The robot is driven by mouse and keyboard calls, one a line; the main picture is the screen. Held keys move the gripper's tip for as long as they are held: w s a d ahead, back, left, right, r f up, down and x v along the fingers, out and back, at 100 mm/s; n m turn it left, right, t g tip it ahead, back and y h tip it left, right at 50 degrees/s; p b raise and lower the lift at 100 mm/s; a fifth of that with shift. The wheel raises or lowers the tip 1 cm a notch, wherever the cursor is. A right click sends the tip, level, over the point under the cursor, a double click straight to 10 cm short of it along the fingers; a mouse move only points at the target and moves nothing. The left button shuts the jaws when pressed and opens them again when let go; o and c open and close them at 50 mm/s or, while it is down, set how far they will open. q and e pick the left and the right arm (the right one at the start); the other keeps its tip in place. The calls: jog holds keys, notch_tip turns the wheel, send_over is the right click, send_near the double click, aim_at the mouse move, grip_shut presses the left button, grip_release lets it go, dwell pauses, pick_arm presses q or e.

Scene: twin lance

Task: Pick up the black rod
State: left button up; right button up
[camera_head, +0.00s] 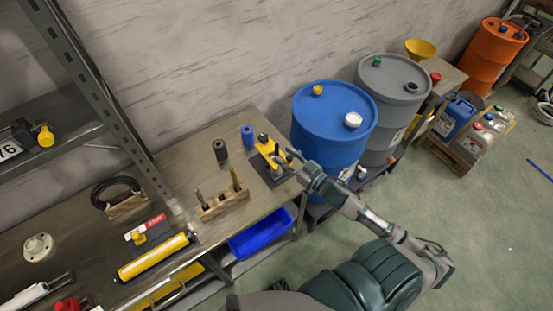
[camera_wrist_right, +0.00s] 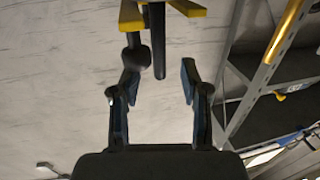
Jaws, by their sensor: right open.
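A yellow holder (camera_head: 268,152) with black parts stands on a dark base near the right end of the workbench. In the right wrist view the black rod (camera_wrist_right: 158,45) runs through the yellow holder (camera_wrist_right: 185,9), its end between my right gripper's fingertips. A second black piece with a rounded end (camera_wrist_right: 135,55) is just left of it, close to the left finger. My right gripper (camera_head: 290,158) is at the holder's right side, and in the wrist view (camera_wrist_right: 160,80) it is open, with a gap visible on both sides of the rod. My left gripper is not in view.
A wooden block with upright tools (camera_head: 222,203), a blue cylinder (camera_head: 248,135) and a black cylinder (camera_head: 220,150) stand near the holder. A blue drum (camera_head: 325,125) is close on the right. A shelf post (camera_head: 110,110) rises on the left.

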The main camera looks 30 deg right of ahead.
aim_at(278, 152)
jog(key=x, duration=0.4)
jog(key=shift+w+d+f, duration=0.1)
jog(key=shift+w+f, duration=0.1)
jog(key=shift+w, duration=0.1)
jog(key=shift+s+d, duration=0.1)
jog(key=shift+c, duration=0.2)
jog(key=c, duration=0.4)
grip_shut()
jog(key=shift+a, duration=0.25)
